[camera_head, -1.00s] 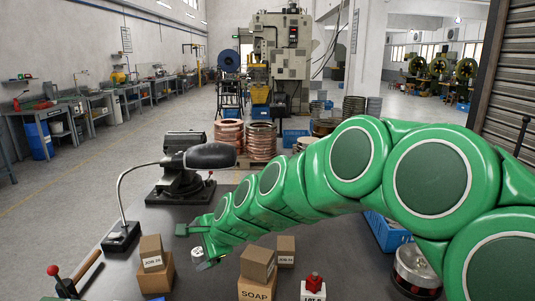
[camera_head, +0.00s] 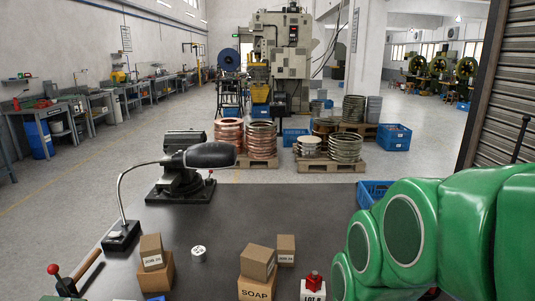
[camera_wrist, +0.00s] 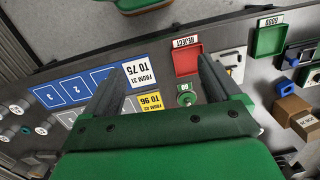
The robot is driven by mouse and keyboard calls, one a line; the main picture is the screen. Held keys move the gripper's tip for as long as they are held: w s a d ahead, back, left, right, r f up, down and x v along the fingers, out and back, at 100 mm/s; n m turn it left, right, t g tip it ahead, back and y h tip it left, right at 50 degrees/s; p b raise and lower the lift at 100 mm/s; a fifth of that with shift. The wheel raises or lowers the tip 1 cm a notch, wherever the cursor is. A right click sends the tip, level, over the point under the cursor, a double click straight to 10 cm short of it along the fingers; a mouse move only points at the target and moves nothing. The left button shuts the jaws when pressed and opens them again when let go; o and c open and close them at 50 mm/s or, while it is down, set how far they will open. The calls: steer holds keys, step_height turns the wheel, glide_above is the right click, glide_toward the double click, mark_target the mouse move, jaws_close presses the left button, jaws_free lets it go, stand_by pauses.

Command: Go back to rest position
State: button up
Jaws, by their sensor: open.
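My gripper (camera_wrist: 165,68) shows in the wrist view, open, with nothing between its two fingers. It hangs above the table (camera_wrist: 190,123), over labelled cards and a red tray. In the head view the gripper is out of sight; only my green arm shows at the lower right. A small white round piece (camera_head: 199,252) stands alone on the dark table (camera_head: 262,212), well apart from my arm.
Stacked cardboard boxes (camera_head: 257,264), a lamp (camera_head: 210,155) and a vise (camera_head: 181,182) stand on the table. The red tray (camera_wrist: 187,57) and green tray (camera_wrist: 269,40) lie near its edge in the wrist view. The table's middle is clear in the head view.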

steer(key=shift+g, duration=0.4)
steer(key=s+d, duration=0.1)
steer(key=s, duration=0.1)
steer(key=s+d, duration=0.1)
steer(key=s, duration=0.1)
steer(key=shift+d, duration=0.3)
